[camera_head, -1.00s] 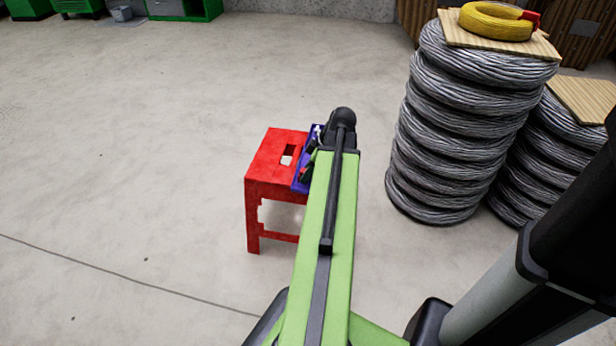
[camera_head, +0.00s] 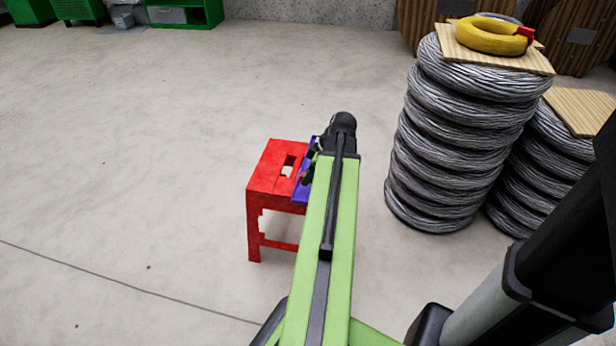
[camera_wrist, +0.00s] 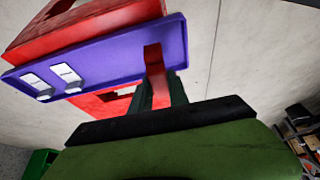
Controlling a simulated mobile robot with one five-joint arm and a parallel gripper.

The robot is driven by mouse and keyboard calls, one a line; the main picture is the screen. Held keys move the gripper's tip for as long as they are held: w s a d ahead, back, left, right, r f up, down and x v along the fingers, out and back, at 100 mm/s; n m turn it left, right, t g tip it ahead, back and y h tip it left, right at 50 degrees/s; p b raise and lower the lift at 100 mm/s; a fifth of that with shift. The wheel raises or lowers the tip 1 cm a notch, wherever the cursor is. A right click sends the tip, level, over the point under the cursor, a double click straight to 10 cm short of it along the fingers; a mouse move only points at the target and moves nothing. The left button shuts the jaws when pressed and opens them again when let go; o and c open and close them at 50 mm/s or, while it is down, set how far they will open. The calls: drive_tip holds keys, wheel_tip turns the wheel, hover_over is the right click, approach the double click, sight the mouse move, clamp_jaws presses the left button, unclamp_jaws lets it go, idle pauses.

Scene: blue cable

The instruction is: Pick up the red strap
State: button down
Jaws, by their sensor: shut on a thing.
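The red strap (camera_wrist: 157,78) shows in the wrist view as a narrow red band between the dark fingers of my gripper (camera_wrist: 158,98). My gripper is shut on it. The strap's upper end overlaps the edge of a purple tray (camera_wrist: 110,55); I cannot tell whether it touches the tray. In the head view the tray (camera_head: 301,193) sits at the right side of a red stool (camera_head: 266,178). My green arm hides part of the tray and most of my gripper there.
Two white labelled items (camera_wrist: 35,82) lie on the tray. Stacked grey cable coils (camera_head: 455,140) stand to the right, with a yellow coil (camera_head: 490,35) on a wooden board on top. Green cabinets (camera_head: 185,12) stand at the back. The floor left of the stool is clear.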

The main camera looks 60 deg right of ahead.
drive_tip(key=s+d+r+p, duration=0.6)
drive_tip(key=d+r, duration=0.1)
drive_tip(key=d, duration=0.2)
drive_tip(key=shift+s+d+r, duration=0.3)
drive_tip(key=shift+d, duration=0.05)
